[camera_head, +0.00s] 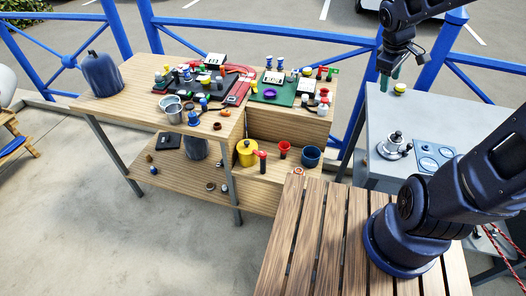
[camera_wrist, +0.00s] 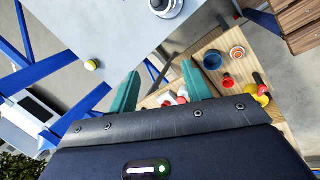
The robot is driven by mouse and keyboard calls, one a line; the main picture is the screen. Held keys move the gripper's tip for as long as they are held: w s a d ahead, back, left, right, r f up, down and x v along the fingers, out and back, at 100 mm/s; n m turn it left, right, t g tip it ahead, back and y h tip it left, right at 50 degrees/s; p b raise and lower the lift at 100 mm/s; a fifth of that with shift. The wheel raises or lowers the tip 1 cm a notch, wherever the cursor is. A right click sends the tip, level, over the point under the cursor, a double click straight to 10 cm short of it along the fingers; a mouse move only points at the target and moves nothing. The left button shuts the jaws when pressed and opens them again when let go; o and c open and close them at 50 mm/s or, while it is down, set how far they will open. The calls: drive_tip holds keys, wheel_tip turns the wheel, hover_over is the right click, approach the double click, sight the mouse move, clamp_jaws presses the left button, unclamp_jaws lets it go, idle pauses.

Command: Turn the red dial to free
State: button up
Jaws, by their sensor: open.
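I cannot tell for sure which thing is the red dial. Several small red parts sit on the boards on the wooden table, among them a red round piece (camera_head: 324,92) at the right of the green board (camera_head: 278,97). No lettering for "free" can be read. My gripper (camera_head: 390,76) is open and empty, held above the far end of the grey counter (camera_head: 375,125), right of the boards. In the wrist view, its two green fingers (camera_wrist: 159,70) are spread apart with nothing between them. Red and white parts show small and partly hidden behind the right finger.
A yellow pot (camera_head: 247,153), red funnel (camera_head: 284,149) and blue cup (camera_head: 311,156) stand on a lower shelf. Blue railings run behind.

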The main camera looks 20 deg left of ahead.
drive_tip(key=w+a+f+n, duration=0.3)
drive_tip(key=a+f+n, duration=0.5)
drive_tip(key=a, duration=0.2)
drive_tip(key=n+g+y, duration=0.3)
drive_tip(key=n, duration=1.3)
hover_over(263, 153)
wheel_tip(263, 153, down, 17)
wheel_tip(263, 153, down, 10)
drive_tip(key=shift+f, duration=0.2)
drive_tip(key=c, duration=1)
